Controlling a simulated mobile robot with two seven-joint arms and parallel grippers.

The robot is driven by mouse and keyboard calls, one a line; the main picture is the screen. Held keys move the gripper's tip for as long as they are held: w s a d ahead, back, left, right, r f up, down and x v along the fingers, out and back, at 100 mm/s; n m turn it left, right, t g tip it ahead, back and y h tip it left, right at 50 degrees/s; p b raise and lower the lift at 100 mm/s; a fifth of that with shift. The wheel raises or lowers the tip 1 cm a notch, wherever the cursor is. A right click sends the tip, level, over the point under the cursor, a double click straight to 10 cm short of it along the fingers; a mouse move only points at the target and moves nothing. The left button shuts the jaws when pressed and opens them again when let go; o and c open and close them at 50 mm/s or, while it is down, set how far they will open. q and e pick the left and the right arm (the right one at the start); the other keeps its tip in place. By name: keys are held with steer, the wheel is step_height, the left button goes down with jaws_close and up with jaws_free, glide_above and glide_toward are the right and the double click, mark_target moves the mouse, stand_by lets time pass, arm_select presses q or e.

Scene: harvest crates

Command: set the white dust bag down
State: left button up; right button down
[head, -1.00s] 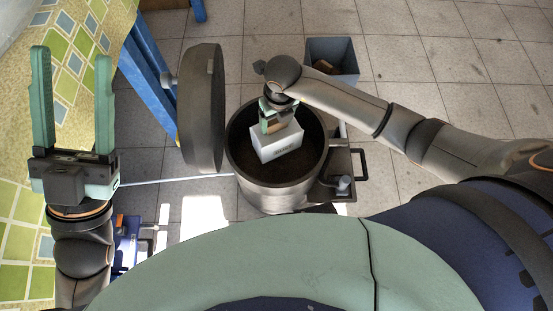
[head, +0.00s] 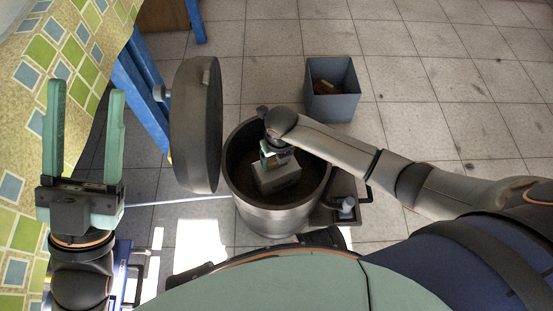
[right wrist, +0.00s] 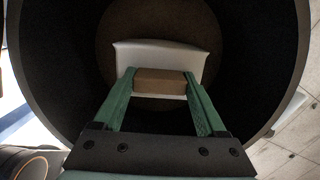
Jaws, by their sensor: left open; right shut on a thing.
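The white dust bag (head: 279,179) is a pale block inside the round metal drum (head: 277,220). My right gripper (head: 276,158) reaches down into the drum from above and is shut on the bag's brown top piece. In the right wrist view, both fingers (right wrist: 163,88) press the sides of that brown piece, with the white bag (right wrist: 160,56) beyond it. The drum's dark wall surrounds the bag, and I cannot tell whether the bag touches the bottom. My left gripper (head: 84,105) is open and empty over the patterned table at the left.
The drum's round lid (head: 197,125) stands open on edge at the drum's left. A grey bin (head: 333,105) with brown pieces in it stands on the floor behind. A patterned table (head: 30,110) with blue legs fills the left. Tiled floor is clear at the back right.

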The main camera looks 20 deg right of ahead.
mark_target(279, 169)
steer(key=shift+f, duration=0.15)
jaws_free()
step_height(279, 169, up, 12)
steer(key=s+p, duration=0.1)
steer(key=p, duration=0.4)
steer(key=shift+s, duration=0.2)
steer(key=shift+d, duration=0.1)
